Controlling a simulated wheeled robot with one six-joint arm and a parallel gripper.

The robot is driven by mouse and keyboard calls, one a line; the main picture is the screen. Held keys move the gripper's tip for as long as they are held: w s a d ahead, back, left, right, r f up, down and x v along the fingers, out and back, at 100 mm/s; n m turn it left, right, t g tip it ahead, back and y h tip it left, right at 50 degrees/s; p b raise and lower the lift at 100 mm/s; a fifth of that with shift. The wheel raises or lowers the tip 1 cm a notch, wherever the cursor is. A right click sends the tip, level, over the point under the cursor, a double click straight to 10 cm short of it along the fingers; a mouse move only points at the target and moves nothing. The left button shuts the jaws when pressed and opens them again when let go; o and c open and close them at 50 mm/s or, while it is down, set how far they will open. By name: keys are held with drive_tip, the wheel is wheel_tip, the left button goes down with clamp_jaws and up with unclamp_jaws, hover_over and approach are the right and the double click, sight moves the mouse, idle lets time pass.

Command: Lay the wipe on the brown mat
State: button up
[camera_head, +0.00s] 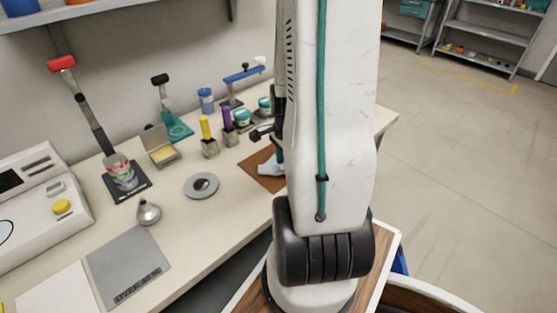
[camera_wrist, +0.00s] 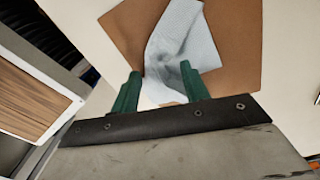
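The pale blue wipe (camera_wrist: 180,45) lies crumpled over the brown mat (camera_wrist: 235,35) in the wrist view, and its near end shows between my fingers. In the head view the wipe (camera_head: 268,169) is a small light patch on the mat (camera_head: 252,161), which my arm partly hides. My gripper (camera_wrist: 160,70) has its two green fingers well apart, with the wipe between and beyond them. The fingertips are close over the mat's near edge. Whether they touch the wipe, I cannot tell. In the head view, my arm hides most of the gripper.
Left of the mat are a grey disc (camera_head: 201,186), a small metal funnel (camera_head: 148,212) and a grey labelled mat (camera_head: 128,265). Behind it stand a purple-topped holder (camera_head: 228,128), a yellow-topped holder (camera_head: 208,138) and teal-lidded jars (camera_head: 242,118). Bare table lies in front of the disc.

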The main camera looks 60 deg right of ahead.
drive_tip(key=shift+s+a+r+p, duration=0.1)
drive_tip(key=shift+s+r+p, duration=0.15)
drive_tip(key=shift+r, duration=0.35)
drive_tip(key=shift+s+a+r+p, duration=0.1)
drive_tip(key=shift+r+p, duration=0.2)
drive_tip(key=shift+r, duration=0.25)
wheel_tip(320, 180, up, 8)
drive_tip(key=s+a, duration=0.2)
drive_tip(key=shift+s, duration=0.4)
drive_tip(key=shift+f, duration=0.15)
drive_tip(key=a+r+n, duration=0.7)
drive_tip(key=a+n, duration=0.4)
drive_tip(key=a, duration=0.1)
drive_tip(key=a+r+n+t, duration=0.1)
drive_tip(key=a+r+n, duration=0.7)
drive_tip(key=a+n, duration=0.4)
drive_tip(key=shift+d+r, duration=0.1)
